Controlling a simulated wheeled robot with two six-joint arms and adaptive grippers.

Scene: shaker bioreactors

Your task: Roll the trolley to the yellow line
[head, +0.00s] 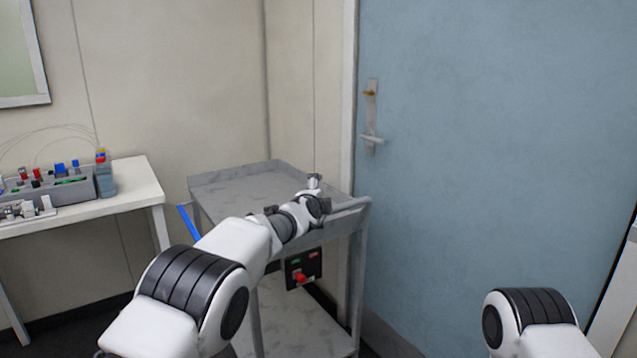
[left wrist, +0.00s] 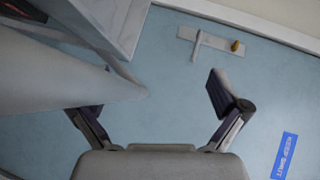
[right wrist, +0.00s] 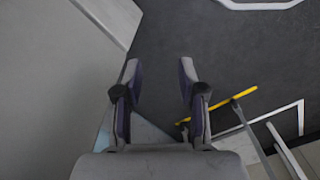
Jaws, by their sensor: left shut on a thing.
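The grey two-shelf trolley (head: 235,185) stands against the back wall, left of the blue door. My left gripper (head: 315,196) is at the trolley's near right corner, by its handle. In the left wrist view, a grey tapered piece (left wrist: 70,80), which looks like the trolley handle, reaches between the left gripper's (left wrist: 160,115) spread fingers. My right gripper (right wrist: 160,95) is open and empty in the right wrist view; the head view shows only part of that arm. A yellow strip (right wrist: 225,101) shows over the dark floor there, partly hidden by a finger and crossed by a grey bar.
A box with a red knob (head: 300,277) shows below the trolley's top shelf. White markings (right wrist: 262,4) lie on the dark floor.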

